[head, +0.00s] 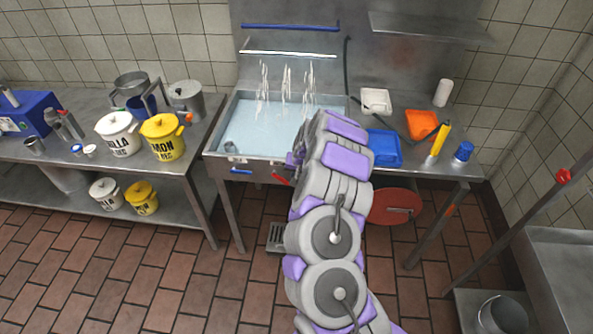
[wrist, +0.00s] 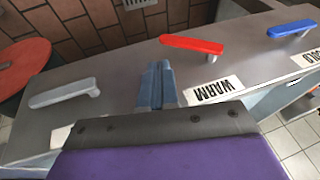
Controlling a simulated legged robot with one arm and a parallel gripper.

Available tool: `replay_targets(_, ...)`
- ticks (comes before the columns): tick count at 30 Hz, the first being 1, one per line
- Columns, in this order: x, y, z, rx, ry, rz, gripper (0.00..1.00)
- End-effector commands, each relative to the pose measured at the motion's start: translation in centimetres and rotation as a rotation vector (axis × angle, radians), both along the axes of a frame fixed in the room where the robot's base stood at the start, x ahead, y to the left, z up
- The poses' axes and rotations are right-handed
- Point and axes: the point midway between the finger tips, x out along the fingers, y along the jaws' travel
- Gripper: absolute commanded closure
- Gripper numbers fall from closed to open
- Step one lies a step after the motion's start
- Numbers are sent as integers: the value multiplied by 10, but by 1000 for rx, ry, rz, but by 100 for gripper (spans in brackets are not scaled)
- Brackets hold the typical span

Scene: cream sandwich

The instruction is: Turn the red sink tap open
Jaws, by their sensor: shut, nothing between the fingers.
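The red tap handle (wrist: 192,45) is on the sink's metal front panel, above a WARM label (wrist: 214,90) in the wrist view. In the head view the red handle (head: 280,178) shows just left of my arm, slightly slanted. My gripper (wrist: 157,82) is shut and empty, with its fingers together. In the wrist view the fingertips are just below and left of the red handle, apparently apart from it. My arm hides the gripper in the head view. The sink (head: 240,120) holds water, with streams falling into it.
A blue tap handle (wrist: 291,28) and a grey handle (wrist: 62,92) flank the red one on the panel. A red disc (head: 396,206) is below the counter on the right.

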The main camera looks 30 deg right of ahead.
Motion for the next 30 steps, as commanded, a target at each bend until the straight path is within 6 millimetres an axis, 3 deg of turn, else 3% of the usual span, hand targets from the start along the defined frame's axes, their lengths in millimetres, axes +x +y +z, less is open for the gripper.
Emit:
replay_targets(1, 3, 7, -10, 0, 2, 3, 100)
replay_targets(7, 11, 18, -23, 0, -1, 2, 100)
replay_targets(30, 13, 20, -32, 0, -1, 2, 100)
